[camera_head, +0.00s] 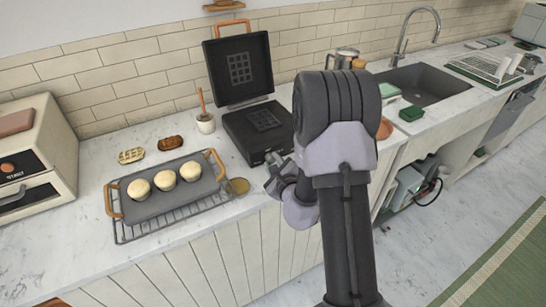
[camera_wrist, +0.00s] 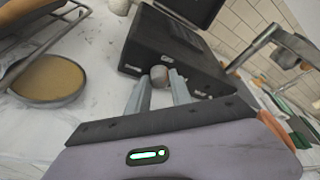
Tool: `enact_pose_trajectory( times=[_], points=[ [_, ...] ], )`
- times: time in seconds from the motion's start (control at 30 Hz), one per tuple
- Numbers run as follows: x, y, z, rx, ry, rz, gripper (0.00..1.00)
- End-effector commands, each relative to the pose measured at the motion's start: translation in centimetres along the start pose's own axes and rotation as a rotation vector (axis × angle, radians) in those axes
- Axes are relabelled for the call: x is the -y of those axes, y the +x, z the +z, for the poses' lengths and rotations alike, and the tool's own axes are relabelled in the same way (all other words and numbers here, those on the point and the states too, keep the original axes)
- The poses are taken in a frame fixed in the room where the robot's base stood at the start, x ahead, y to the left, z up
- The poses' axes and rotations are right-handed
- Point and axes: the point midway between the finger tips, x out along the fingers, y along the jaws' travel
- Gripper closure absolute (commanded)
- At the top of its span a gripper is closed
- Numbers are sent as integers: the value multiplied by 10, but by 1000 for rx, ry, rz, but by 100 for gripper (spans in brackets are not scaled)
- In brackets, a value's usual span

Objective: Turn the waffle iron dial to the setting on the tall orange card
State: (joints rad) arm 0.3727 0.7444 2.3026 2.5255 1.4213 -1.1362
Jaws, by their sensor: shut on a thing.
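The black waffle iron (camera_head: 258,133) stands on the counter with its lid (camera_head: 238,67) raised and an orange handle on top. Its front corner fills the upper middle of the wrist view (camera_wrist: 170,50). The grey round dial (camera_wrist: 159,75) sits on the iron's front face, with small pale marks beside it. My gripper (camera_wrist: 160,88) is shut on the dial, one finger at each side. In the head view my gripper (camera_head: 274,172) is at the iron's front, and the dial is hard to make out there. The dial's exact setting is unreadable. I cannot make out a tall orange card.
A dark tray (camera_head: 150,207) with several pale buns rests on a wire rack left of my gripper. A small round dish (camera_head: 238,187) of yellowish content is close by. A cup (camera_head: 205,123) with a utensil stands behind. A sink (camera_head: 430,83) lies right.

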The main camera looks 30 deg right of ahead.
Motion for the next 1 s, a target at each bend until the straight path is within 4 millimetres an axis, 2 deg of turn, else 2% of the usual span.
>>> enact_pose_trajectory(
  times=[0.07,1.0],
  points=[
    [5,-2,3,0,63,23,100],
    [8,1,-4,31,864,307,100]
  ],
)
